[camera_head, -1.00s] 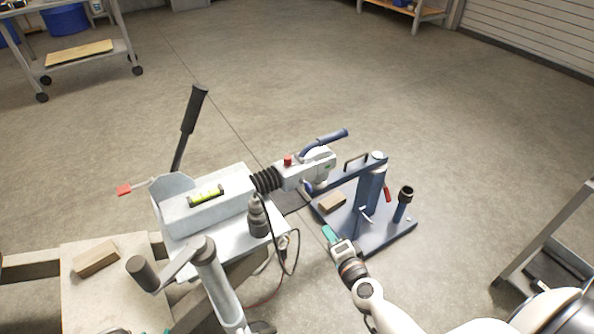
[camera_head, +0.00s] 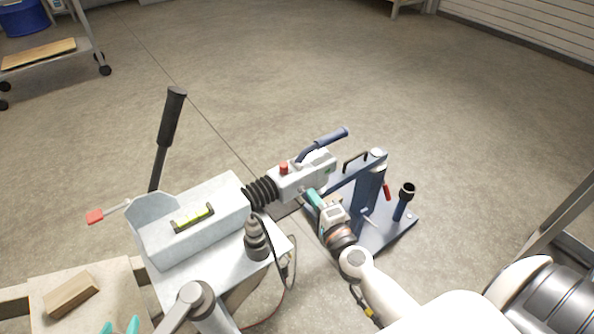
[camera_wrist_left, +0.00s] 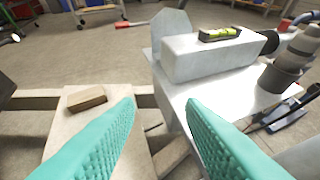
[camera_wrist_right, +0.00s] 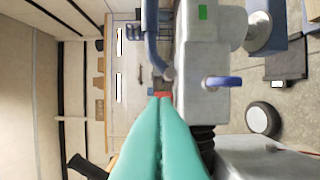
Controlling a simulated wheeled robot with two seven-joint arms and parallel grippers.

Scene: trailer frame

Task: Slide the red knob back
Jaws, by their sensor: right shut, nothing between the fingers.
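The red knob (camera_head: 284,168) stands on top of the grey coupling head (camera_head: 300,178), just left of the base of the blue-gripped handle (camera_head: 324,144). In the right wrist view the red knob (camera_wrist_right: 164,94) shows just past the fingertips; I cannot tell whether they touch it. My right gripper (camera_head: 312,194) is shut and empty, with its teal tips close to the near side of the coupling head. My left gripper (camera_head: 121,326) is at the bottom edge of the head view. In the left wrist view its fingers (camera_wrist_left: 162,108) are spread apart with nothing between them.
A grey housing with a spirit level (camera_head: 193,218) and a tall black lever (camera_head: 170,115) stands left of the coupling. A blue stand (camera_head: 370,190) is at its right. A wooden block (camera_head: 71,293) lies at lower left. Open floor lies behind.

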